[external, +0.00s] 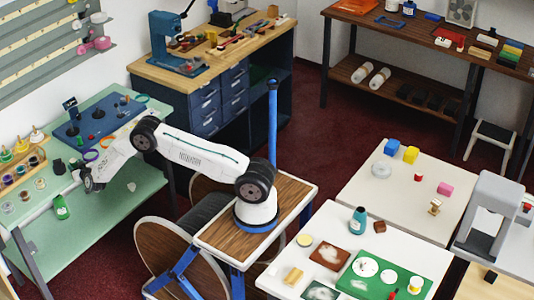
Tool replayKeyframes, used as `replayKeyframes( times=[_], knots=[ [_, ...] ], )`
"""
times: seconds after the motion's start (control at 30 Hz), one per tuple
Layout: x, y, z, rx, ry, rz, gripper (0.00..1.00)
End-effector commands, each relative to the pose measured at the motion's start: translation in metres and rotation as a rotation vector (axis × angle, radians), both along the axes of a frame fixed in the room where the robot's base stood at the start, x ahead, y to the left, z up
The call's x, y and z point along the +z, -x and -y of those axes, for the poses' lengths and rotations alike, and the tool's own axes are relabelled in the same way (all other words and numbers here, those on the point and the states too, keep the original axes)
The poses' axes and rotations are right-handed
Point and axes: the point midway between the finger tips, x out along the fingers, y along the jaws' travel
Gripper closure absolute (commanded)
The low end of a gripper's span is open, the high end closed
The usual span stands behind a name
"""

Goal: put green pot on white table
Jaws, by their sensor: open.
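A small bright green pot (62,207) with a pale label sits near the front edge of the pale green table (135,190) at left. White table tops stand at right: a near one (385,242) and a far one (400,200).
The near white top holds a teal bottle (358,219), brown squares and a green mat (362,283). A blue mat (88,128) and small jars share the green table. A blue post (272,120) rises behind my arm.

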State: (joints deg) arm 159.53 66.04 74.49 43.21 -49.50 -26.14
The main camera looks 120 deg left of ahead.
Motion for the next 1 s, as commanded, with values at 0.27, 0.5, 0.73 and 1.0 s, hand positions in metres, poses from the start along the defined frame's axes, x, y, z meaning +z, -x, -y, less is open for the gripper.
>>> replayKeyframes(
  times=[0.27, 0.5, 0.73, 1.0],
  knots=[
    [-0.004, 0.028, -0.006, 0.000, 0.002, 0.001, 0.54],
    [-0.004, 0.029, -0.006, 0.001, 0.001, 0.001, 0.62],
    [-0.004, 0.029, -0.006, 0.001, 0.001, 0.001, 0.91],
    [0.001, 0.029, -0.006, 0.001, 0.001, 0.000, 0.91]
  ],
)
